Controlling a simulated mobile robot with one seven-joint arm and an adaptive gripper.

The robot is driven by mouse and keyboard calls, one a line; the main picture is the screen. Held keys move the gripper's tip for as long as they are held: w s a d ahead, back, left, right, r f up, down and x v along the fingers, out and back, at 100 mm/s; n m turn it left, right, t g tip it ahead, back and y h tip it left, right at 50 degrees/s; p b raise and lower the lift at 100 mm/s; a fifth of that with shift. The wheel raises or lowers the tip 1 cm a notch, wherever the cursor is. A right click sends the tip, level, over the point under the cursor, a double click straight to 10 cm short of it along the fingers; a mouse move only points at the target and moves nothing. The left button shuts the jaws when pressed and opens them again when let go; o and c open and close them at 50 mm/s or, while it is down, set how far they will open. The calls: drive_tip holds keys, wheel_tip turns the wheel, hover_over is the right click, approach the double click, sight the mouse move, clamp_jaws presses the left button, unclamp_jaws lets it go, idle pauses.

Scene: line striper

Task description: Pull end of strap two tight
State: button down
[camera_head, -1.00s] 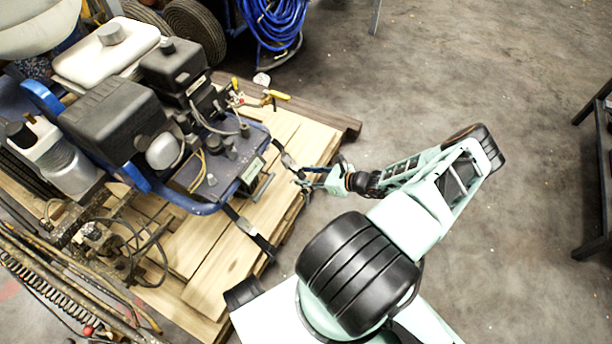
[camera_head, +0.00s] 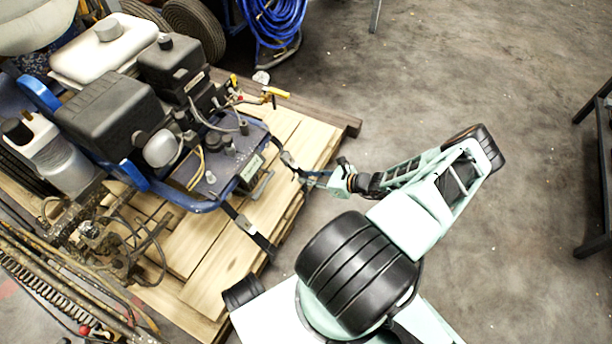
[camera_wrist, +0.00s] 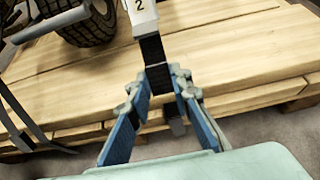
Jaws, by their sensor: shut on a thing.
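Strap two is a black strap (camera_wrist: 153,50) with a pale buckle marked "2" (camera_wrist: 141,12) in the wrist view. In the head view its buckle (camera_head: 289,160) lies near the right edge of the wooden pallet. My gripper (camera_wrist: 162,80) is shut on the strap, with one blue finger on each side. The loose end (camera_wrist: 178,126) hangs down between the fingers. In the head view my gripper (camera_head: 308,178) is at the pallet's right edge, beside the strap; its grip is small there.
The line striper (camera_head: 205,170) stands on the pallet (camera_head: 215,285). Another black strap (camera_head: 250,230) runs over the boards to the pallet edge. A blue hose coil (camera_head: 275,20) is at the back. A dark metal frame (camera_head: 605,170) stands far right. The floor between is clear.

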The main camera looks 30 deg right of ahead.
wheel_tip(320, 180, down, 5)
drive_tip(key=s+d, duration=0.1)
drive_tip(key=s, duration=0.1)
drive_tip(key=shift+s+d+f, duration=0.2)
drive_tip(key=shift+s+d, duration=0.05)
drive_tip(key=shift+s, duration=0.05)
drive_tip(key=c, duration=2)
unclamp_jaws()
drive_tip(key=o, duration=0.3)
drive_tip(key=shift+w+r, duration=0.1)
drive_tip(key=shift+r, duration=0.05)
drive_tip(key=shift+o, duration=0.6)
drive_tip(key=shift+o, duration=1.1)
drive_tip(key=shift+r, duration=0.1)
drive_tip(key=p+v, duration=0.1)
drive_tip(key=v, duration=0.6)
drive_tip(key=shift+w, duration=0.1)
